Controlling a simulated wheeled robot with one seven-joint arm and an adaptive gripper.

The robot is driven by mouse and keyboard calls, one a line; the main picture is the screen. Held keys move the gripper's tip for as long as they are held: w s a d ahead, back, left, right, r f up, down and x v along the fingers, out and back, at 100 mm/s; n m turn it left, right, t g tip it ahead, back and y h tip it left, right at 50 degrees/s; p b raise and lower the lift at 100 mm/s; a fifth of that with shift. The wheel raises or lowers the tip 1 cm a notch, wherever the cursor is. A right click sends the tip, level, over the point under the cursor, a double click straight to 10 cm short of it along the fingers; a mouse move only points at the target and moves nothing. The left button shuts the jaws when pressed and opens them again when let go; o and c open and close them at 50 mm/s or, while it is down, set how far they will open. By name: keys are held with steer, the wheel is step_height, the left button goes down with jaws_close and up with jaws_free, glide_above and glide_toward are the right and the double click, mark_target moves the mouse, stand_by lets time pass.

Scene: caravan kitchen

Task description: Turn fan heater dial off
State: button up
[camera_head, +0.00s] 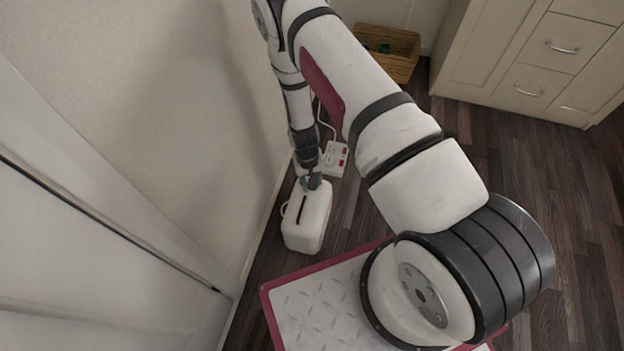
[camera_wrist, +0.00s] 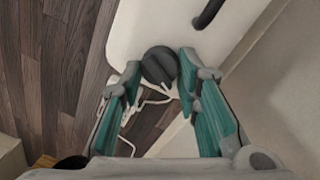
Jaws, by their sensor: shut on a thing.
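The fan heater (camera_head: 306,222) is a white rounded box on the floor beside the wall. A dark handle slot shows on its top. In the wrist view its white top (camera_wrist: 150,25) fills the upper middle, and the dark round dial (camera_wrist: 159,66) sits near its edge. A small light mark shows on the dial's lower side. My gripper (camera_head: 313,181) reaches down to the heater's far end. In the wrist view its two teal fingers (camera_wrist: 159,72) are on either side of the dial and shut on it. The head view hides the dial behind the gripper.
A white power strip (camera_head: 335,158) with red switches and a cable lies just beyond the heater. A wicker basket (camera_head: 388,50) stands at the back near cream drawers (camera_head: 545,50). The wall is close on the left. Dark wood floor is open to the right.

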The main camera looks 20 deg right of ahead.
steer(key=n, duration=0.5)
steer(key=shift+s+a+n+t, duration=0.1)
steer(key=shift+a+n+t, duration=0.05)
steer(key=shift+n+t, duration=0.15)
stand_by(0.4)
steer(key=o, duration=1.2)
